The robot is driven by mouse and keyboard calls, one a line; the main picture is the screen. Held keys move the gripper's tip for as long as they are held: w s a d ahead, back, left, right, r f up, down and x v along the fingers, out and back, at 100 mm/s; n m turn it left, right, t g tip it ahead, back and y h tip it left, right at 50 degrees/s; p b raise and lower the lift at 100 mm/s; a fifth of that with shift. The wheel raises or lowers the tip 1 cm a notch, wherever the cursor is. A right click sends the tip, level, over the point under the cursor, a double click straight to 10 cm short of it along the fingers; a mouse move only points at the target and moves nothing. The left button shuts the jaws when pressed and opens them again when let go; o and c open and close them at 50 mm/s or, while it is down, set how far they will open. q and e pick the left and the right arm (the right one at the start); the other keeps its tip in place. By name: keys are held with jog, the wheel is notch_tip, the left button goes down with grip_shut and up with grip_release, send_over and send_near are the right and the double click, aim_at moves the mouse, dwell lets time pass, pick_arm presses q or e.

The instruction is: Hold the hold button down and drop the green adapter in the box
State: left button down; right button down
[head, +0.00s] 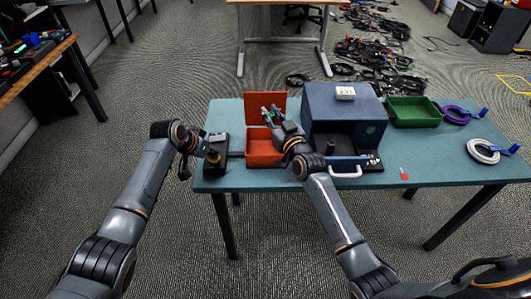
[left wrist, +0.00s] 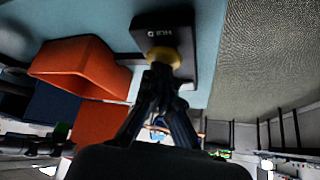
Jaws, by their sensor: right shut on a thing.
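The hold button (left wrist: 164,57) is a yellow knob on a black box marked HOLD (left wrist: 176,25); it also shows in the head view (head: 213,156) at the table's left end. My left gripper (left wrist: 160,72) is shut, its fingertips together against the button; how far the button is pressed I cannot tell. My right gripper (head: 271,114) is above the orange-red box (head: 262,160), in front of its raised lid (head: 265,101). It is shut on the green adapter (head: 267,116), mostly hidden by the fingers. The box is open at the top.
A dark blue housing (head: 345,110) with a white handle stands close to the right of my right gripper. A green tray (head: 412,112), a purple cable coil (head: 455,115) and a white cable coil (head: 483,151) lie further right. The table's front right is mostly clear.

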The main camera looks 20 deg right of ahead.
pick_arm(q)
jog(key=shift+f, duration=0.1)
pick_arm(e)
jog(key=shift+f, duration=0.75)
jog(key=c, duration=1.2)
grip_release()
jog(key=s, duration=0.4)
jog(key=s+d, duration=0.1)
jog(key=s, duration=0.7)
jog(key=shift+d, duration=0.15)
notch_tip(320, 180, up, 12)
